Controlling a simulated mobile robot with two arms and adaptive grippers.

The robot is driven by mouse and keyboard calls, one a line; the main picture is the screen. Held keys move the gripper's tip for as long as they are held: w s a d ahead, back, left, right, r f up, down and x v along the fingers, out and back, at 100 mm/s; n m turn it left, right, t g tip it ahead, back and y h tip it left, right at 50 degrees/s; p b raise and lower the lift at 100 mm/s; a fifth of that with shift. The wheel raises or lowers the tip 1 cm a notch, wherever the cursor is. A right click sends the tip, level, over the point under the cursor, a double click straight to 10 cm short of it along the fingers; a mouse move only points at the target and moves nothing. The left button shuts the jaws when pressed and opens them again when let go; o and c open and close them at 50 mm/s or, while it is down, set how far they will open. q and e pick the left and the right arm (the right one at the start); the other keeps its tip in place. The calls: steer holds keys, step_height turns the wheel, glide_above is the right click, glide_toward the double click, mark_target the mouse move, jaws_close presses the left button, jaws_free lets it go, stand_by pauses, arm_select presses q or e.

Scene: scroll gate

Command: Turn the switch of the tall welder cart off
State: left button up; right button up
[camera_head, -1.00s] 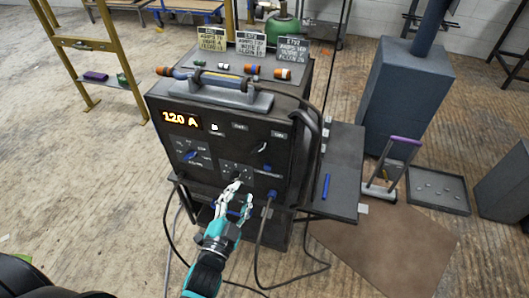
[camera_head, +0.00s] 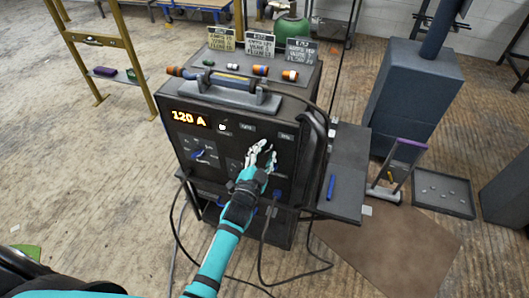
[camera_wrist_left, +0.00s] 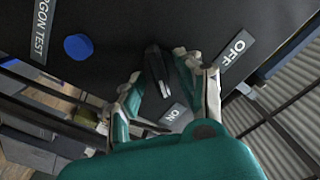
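The tall welder cart (camera_head: 232,140) is a black box on the workshop floor with a lit orange display (camera_head: 190,119) reading 120 A. In the left wrist view, the black switch lever (camera_wrist_left: 156,62) stands out from its dark front panel. An OFF label (camera_wrist_left: 236,48) is at upper right and an ON label (camera_wrist_left: 175,113) is below the lever. My left gripper (camera_head: 261,155) is at the upper right of the panel and hides the switch in the head view. In the wrist view its parted fingers (camera_wrist_left: 158,65) are on either side of the lever; contact is unclear. My right gripper is out of view.
A blue knob (camera_wrist_left: 78,47) by an ARGON TEST label is near the switch. Cables hang from the cart's front. A side shelf (camera_head: 345,180) holds a blue pen-like object (camera_head: 331,187). A grey block (camera_head: 415,90) and tray (camera_head: 443,193) are at right.

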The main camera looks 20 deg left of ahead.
arm_select(q)
steer(key=c, duration=0.6)
jaws_close()
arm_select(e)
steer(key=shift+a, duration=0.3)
